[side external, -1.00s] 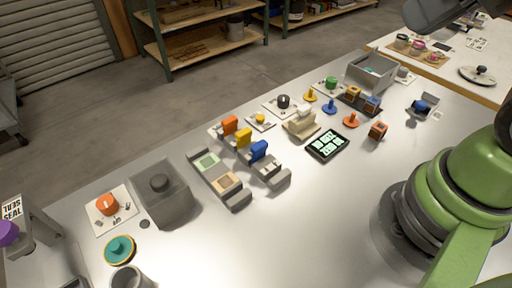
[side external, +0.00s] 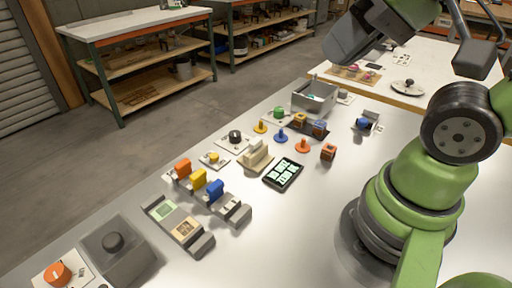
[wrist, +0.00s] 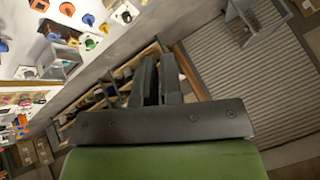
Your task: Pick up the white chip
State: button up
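What looks like the white chip (side external: 255,144) stands upright in a beige holder (side external: 257,160) on the bench, in the side external view. It is small there, and its lower part is hidden in the holder. My gripper (wrist: 159,62) shows in the wrist view with its two dark fingers close together and nothing seen between them. In the side external view, the dark end of my arm is high at the top right, well above and apart from the chip. I cannot pick out the chip surely in the wrist view.
A grey bin (side external: 314,97) and several small knobs stand behind.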

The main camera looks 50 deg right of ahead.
jog(key=o, duration=1.1)
jog(key=n+g+h, duration=0.2)
jog(key=n+g, duration=0.2)
jog(key=g, duration=0.3)
send_over(256, 140)
jog(key=f, duration=2)
jog(key=shift+a+f, duration=0.2)
jog(key=shift+a, duration=0.1)
jog(key=shift+d+f, duration=0.15)
jog(key=shift+f, duration=1.25)
jog(key=shift+d+f, duration=0.1)
jog(key=shift+f, duration=1.3)
